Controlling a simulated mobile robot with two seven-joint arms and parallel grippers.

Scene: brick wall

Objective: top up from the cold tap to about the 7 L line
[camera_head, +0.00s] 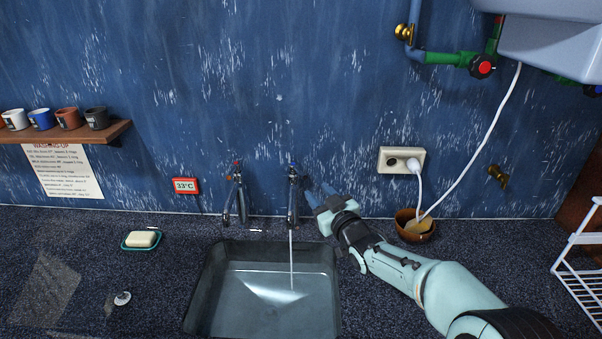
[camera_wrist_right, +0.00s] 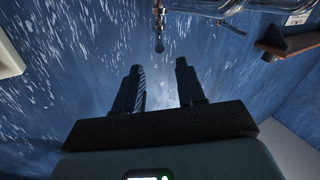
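The cold tap (camera_head: 293,195), with a blue mark on top, stands behind the sink, and a thin stream of water (camera_head: 291,260) falls from it. The hot tap (camera_head: 236,195), with a red mark, is to its left; I see no water from it. The sink (camera_head: 212,290) holds some clear water (camera_head: 270,305); no level line is readable. My right gripper (camera_head: 318,197) is just right of the cold tap, apparently not touching it. In the right wrist view its fingers (camera_wrist_right: 160,85) are apart with nothing between them. My left gripper is not in view.
A red display (camera_head: 185,185) on the wall reads 33°C. Soap (camera_head: 141,238) in a dish and a round plug-like disc (camera_head: 122,298) lie left of the sink. A brown bowl (camera_head: 413,232), a socket (camera_head: 402,160) with a white cable and a white rack (camera_head: 578,270) are right.

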